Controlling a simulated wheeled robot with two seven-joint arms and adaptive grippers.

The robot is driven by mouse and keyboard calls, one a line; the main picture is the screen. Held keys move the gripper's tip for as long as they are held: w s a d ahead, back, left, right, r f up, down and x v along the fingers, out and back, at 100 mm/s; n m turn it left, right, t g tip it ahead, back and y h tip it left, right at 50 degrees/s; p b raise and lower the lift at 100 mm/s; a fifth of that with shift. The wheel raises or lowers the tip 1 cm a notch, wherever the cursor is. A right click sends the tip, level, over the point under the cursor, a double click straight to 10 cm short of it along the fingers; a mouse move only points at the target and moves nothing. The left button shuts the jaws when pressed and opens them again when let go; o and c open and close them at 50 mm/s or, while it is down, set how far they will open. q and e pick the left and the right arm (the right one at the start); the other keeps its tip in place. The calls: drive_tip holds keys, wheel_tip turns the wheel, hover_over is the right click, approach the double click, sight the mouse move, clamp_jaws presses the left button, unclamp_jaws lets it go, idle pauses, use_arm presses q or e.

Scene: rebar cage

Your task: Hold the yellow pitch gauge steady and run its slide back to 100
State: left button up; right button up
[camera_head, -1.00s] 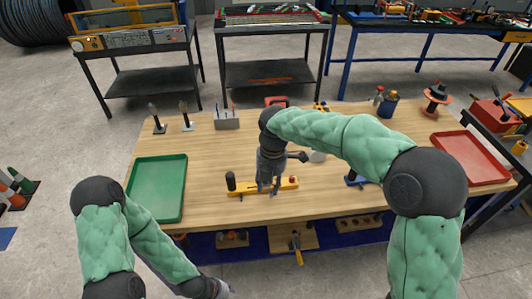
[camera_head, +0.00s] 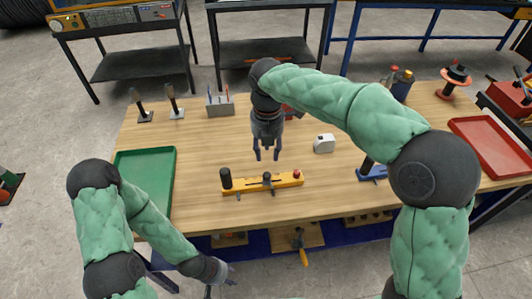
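The yellow pitch gauge (camera_head: 246,187) lies on the wooden bench, a long bar with a black upright post (camera_head: 225,178) at its left end and a red knob (camera_head: 297,174) at its right end. Its slide, with a dark knob (camera_head: 267,177), stands near the middle of the bar. The scale marks are too small to read. My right gripper (camera_head: 267,157) points down just behind and above the slide, fingers apart, empty and clear of the gauge. My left gripper (camera_head: 222,288) is low in front of the bench edge, away from the gauge; its fingers appear spread and empty.
A green tray (camera_head: 117,166) is at the left and a red tray (camera_head: 528,160) at the right. A white block (camera_head: 324,143) and a blue fixture (camera_head: 373,175) stand right of the gauge. A pen holder (camera_head: 220,105) is behind. Bare wood surrounds the gauge.

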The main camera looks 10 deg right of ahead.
use_arm(q)
drive_tip(key=shift+w+f+b, duration=0.15)
drive_tip(key=shift+f+b, duration=0.2)
drive_tip(key=shift+f, duration=0.35)
drive_tip(key=shift+o, duration=1.4)
drive_tip(key=shift+w+f, duration=0.15)
drive_tip(key=shift+f, duration=0.1)
drive_tip(key=shift+o, duration=0.6)
drive_tip(key=shift+w+d+b, duration=0.1)
drive_tip(key=shift+w+b, duration=0.05)
drive_tip(key=shift+b, duration=0.15)
drive_tip(key=s+d+r+n+g+h, duration=0.1)
drive_tip(key=d+r+n+g, duration=0.1)
drive_tip(key=d+r, duration=0.55)
drive_tip(key=s+d+r+n+g+h, duration=0.15)
drive_tip(key=d+r, duration=0.35)
drive_tip(key=r, duration=0.5)
wheel_tip(320, 180, up, 24)
drive_tip(key=m+t+y, duration=0.3)
drive_tip(key=m+y, duration=0.4)
drive_tip(key=m, duration=0.7)
hover_over(225, 178)
drive_tip(key=w, duration=0.2)
drive_tip(key=shift+s+r+h, duration=0.2)
drive_tip(key=shift+s+h, duration=0.05)
wheel_tip(225, 178, down, 10)
drive_tip(key=shift+f, duration=0.25)
